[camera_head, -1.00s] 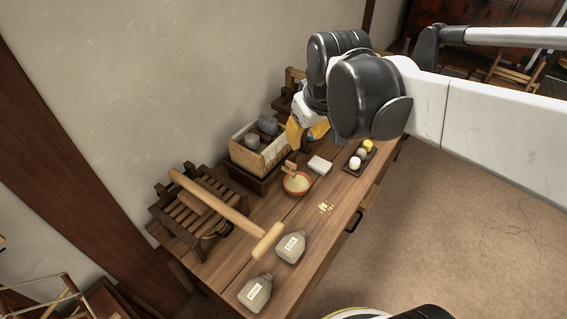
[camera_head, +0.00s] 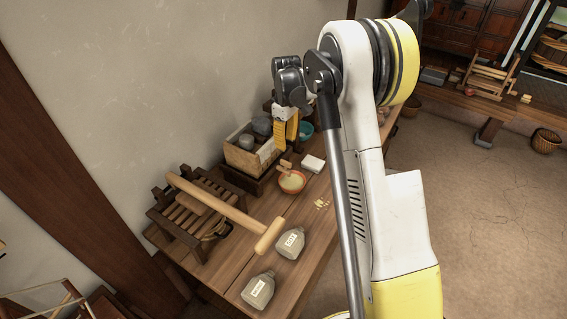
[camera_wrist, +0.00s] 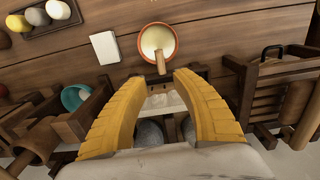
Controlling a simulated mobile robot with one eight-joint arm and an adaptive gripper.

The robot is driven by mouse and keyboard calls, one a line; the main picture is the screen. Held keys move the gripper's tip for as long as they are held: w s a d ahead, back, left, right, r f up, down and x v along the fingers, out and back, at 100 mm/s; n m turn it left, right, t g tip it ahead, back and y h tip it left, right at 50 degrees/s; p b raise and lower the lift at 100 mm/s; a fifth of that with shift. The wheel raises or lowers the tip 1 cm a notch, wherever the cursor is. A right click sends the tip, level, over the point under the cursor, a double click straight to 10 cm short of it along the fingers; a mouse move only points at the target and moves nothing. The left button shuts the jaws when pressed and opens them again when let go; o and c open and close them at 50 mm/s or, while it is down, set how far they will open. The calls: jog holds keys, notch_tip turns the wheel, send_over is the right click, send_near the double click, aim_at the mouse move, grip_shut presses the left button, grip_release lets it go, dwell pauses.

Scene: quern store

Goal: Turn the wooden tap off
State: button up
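The wooden tap (camera_head: 286,165) sticks out from the front of a lined wooden box (camera_head: 237,160) holding grey stones. It also shows in the wrist view (camera_wrist: 160,63), its stem lying over an orange bowl (camera_wrist: 158,34) of pale contents. In the head view the orange bowl (camera_head: 292,182) stands beneath the tap. My gripper (camera_head: 285,140) hangs over the box's right end, above and behind the tap. In the wrist view its yellow fingers (camera_wrist: 161,80) are spread apart, with the box rim and stones between them and the tap just beyond the tips. Nothing is held.
A white block (camera_head: 312,163) lies right of the bowl. A teal bowl (camera_wrist: 75,97) and a wooden stand (camera_wrist: 38,135) are close beside my fingers in the wrist view. A mallet (camera_head: 230,210) rests across a slatted rack (camera_head: 190,215). Two grey flasks (camera_head: 290,243) stand at the front.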

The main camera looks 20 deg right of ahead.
aim_at(286, 161)
notch_tip(286, 161, down, 10)
jog(key=b, duration=0.3)
grip_shut()
